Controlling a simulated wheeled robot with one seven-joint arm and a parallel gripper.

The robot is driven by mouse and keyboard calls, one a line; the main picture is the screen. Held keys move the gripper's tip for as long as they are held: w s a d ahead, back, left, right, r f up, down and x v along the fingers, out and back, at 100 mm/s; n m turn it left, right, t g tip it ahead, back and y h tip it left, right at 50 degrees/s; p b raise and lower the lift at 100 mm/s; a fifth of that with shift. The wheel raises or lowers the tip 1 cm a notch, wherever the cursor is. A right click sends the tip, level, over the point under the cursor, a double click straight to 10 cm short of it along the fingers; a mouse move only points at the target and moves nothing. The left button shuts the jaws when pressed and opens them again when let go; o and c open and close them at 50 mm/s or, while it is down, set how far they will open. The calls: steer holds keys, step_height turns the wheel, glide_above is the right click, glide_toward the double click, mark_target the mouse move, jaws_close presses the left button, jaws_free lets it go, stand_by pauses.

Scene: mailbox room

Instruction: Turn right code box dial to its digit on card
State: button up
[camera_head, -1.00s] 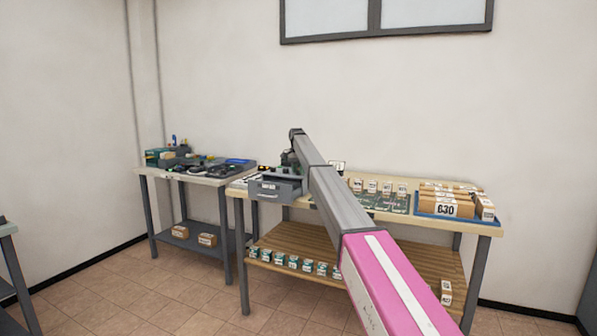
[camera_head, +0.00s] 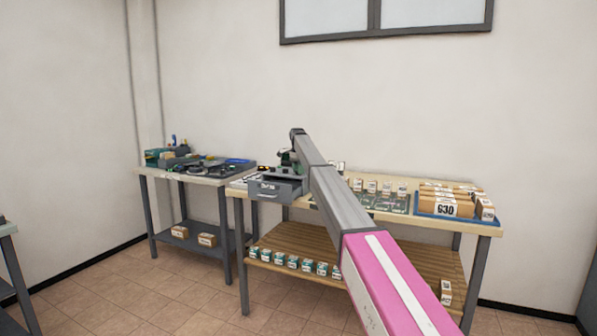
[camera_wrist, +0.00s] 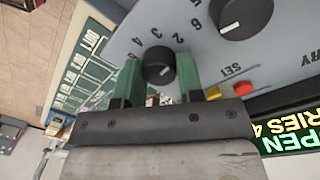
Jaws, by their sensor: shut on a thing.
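My gripper (camera_wrist: 160,80) has two green fingers, one on each side of a round black dial (camera_wrist: 158,66) on a grey panel in the wrist view. It is shut on this dial, which has a short white pointer mark. A second, larger-looking black dial (camera_wrist: 243,14) with a white mark sits on the same panel, up and right. In the head view, my gripper is at the grey code box with its drawer (camera_head: 275,188), mostly hidden by my arm. I cannot make out the card's digit.
Yellow and red buttons (camera_wrist: 243,88) lie by a SET label close to the right finger. A lit sign (camera_wrist: 285,130) shows green and yellow letters. A blue tray of parcels (camera_head: 450,205) stands at the bench's right end; small labelled boxes stand in between.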

steer(key=o, duration=0.9)
steer(key=r, duration=1)
steer(key=shift+w+a+r, duration=0.25)
steer(key=shift+w+r, duration=0.05)
steer(key=shift+r, duration=0.1)
